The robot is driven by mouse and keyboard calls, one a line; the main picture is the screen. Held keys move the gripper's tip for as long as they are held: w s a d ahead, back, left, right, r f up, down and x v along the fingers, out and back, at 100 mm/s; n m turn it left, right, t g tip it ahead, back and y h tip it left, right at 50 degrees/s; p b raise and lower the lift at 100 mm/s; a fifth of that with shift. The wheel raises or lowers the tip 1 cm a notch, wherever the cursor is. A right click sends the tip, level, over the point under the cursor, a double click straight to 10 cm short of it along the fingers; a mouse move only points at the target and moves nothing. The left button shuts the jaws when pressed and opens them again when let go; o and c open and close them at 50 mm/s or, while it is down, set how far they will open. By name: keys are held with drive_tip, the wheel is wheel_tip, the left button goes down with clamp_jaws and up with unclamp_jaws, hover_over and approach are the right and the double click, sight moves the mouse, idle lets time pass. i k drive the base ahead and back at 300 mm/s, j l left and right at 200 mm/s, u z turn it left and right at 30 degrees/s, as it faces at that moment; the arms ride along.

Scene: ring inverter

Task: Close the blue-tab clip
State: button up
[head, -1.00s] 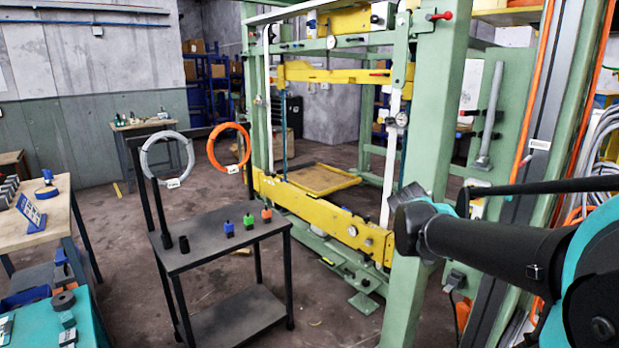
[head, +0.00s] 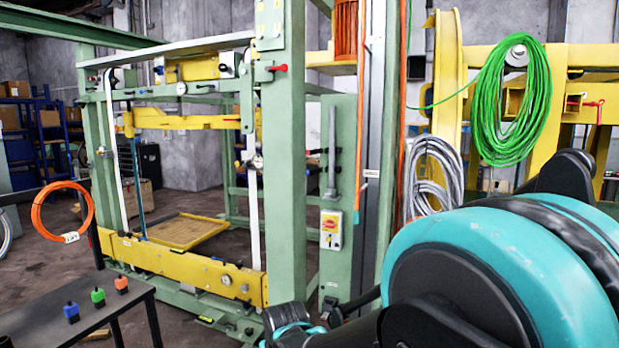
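A small blue block-shaped piece with a dark top (head: 71,312) stands on the dark table (head: 50,300) at the lower left. It may be the blue-tab clip, but it is too small to tell whether it is open or shut. A green piece (head: 98,297) and an orange piece (head: 121,284) stand beside it in a row. My arm fills the lower right, with teal and black links. My gripper's fingers do not show, so I cannot tell what they hold. The arm is well to the right of the table and apart from it.
An orange cable ring (head: 62,211) hangs above the table. A green steel frame with a yellow lower beam (head: 180,268) stands behind it. A green cable coil (head: 511,105) and a grey coil (head: 432,175) hang at the right. A yellow tray (head: 185,231) lies inside the frame.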

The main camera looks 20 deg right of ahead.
sight(319, 170)
drive_tip(key=i+z, duration=0.1)
drive_tip(key=z, duration=0.35)
drive_tip(key=i+j+z, duration=0.1)
drive_tip(key=z, duration=0.35)
drive_tip(key=j+z, duration=0.2)
drive_tip(key=z, duration=0.25)
drive_tip(key=i+j+z, duration=0.25)
drive_tip(key=j, duration=0.3)
drive_tip(key=j+z, duration=0.2)
drive_tip(key=j, duration=0.3)
drive_tip(key=j+z, duration=0.25)
drive_tip(key=j, duration=0.75)
drive_tip(key=i+j, duration=0.1)
drive_tip(key=j, duration=0.3)
